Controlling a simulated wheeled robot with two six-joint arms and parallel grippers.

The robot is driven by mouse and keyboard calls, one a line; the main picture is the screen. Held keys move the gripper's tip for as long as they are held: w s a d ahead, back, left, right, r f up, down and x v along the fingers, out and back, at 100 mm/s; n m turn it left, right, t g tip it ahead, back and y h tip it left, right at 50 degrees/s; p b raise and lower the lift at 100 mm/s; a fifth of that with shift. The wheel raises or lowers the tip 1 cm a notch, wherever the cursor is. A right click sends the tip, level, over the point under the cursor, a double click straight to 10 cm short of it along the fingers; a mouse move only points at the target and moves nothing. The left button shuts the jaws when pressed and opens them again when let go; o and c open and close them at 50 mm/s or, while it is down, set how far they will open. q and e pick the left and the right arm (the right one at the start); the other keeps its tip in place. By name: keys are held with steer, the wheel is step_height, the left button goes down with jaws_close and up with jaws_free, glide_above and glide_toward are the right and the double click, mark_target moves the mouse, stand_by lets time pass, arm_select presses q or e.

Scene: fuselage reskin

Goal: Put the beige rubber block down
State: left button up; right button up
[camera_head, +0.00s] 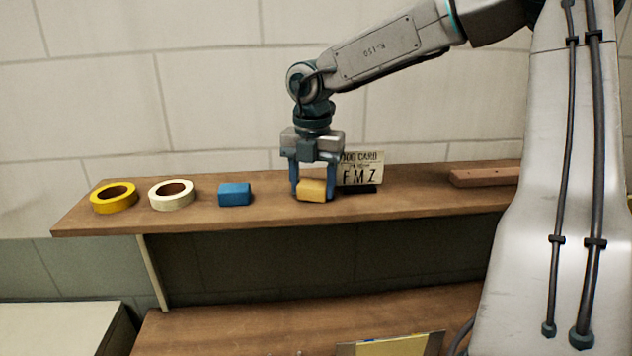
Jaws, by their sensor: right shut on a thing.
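The beige rubber block (312,190) is a small yellowish-beige block at the wooden shelf (420,198), right of the blue block. My right gripper (314,186) points straight down from above and is shut on the beige block, with a blue finger on each side. The block is at the level of the shelf top; I cannot tell whether its underside touches the board. My left gripper does not show.
On the shelf to the left are a yellow tape roll (114,197), a cream tape roll (171,194) and a blue block (235,194). A lettered card (361,168) stands close behind the gripper's right side. A wooden bar (485,176) lies farther right. A lower wooden surface (250,330) is below.

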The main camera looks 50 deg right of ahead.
mark_target(311, 184)
steer(key=shift+a, duration=0.4)
steer(key=o, duration=1.2)
steer(key=shift+d, duration=0.1)
steer(key=shift+d+f, duration=0.1)
steer(key=shift+d, duration=0.05)
steer(key=shift+r, duration=0.35)
step_height(311, 184, up, 4)
steer(key=shift+w+r+b, duration=0.15)
steer(key=shift+r+b, duration=0.05)
steer(key=shift+b, duration=0.8)
step_height(311, 184, up, 4)
steer(key=shift+r, duration=0.2)
arm_select(q)
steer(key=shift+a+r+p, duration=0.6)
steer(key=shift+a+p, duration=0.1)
steer(key=shift+p, duration=0.9)
arm_select(e)
steer(key=shift+r, duration=1.45)
